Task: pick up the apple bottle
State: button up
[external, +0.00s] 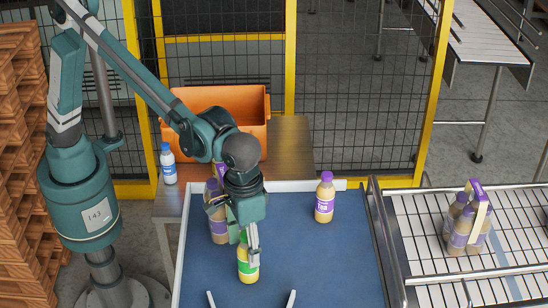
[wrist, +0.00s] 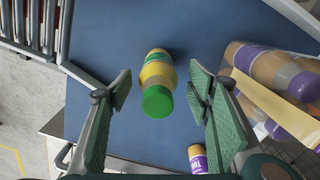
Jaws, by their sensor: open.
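The apple bottle, yellow with a green and white label (external: 248,268), stands on the blue table surface. Its top is hidden behind my gripper in the external view. In the wrist view the bottle (wrist: 156,72) shows its green cap toward the camera. My gripper (external: 240,232) points down over the bottle. In the wrist view the two green-padded fingers of my gripper (wrist: 160,88) are spread wide, one on each side of the bottle, with blue gaps between them and it. They hold nothing.
A bottle pack (external: 217,226) stands close beside my gripper; it also shows in the wrist view (wrist: 285,72). A purple-capped tea bottle (external: 324,200) stands apart to the right. Behind are an orange crate (external: 235,100) and a blue-capped bottle (external: 168,166). Another pack (external: 462,228) sits on the right conveyor.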

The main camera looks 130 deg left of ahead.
aim_at(248, 276)
jog(key=shift+f, duration=1.25)
jog(key=shift+f, duration=0.1)
jog(key=shift+w+f+p, duration=0.15)
jog(key=shift+f+p, duration=0.15)
jog(key=shift+f, duration=2.2)
jog(key=shift+c, duration=0.2)
jog(key=c, duration=1.1)
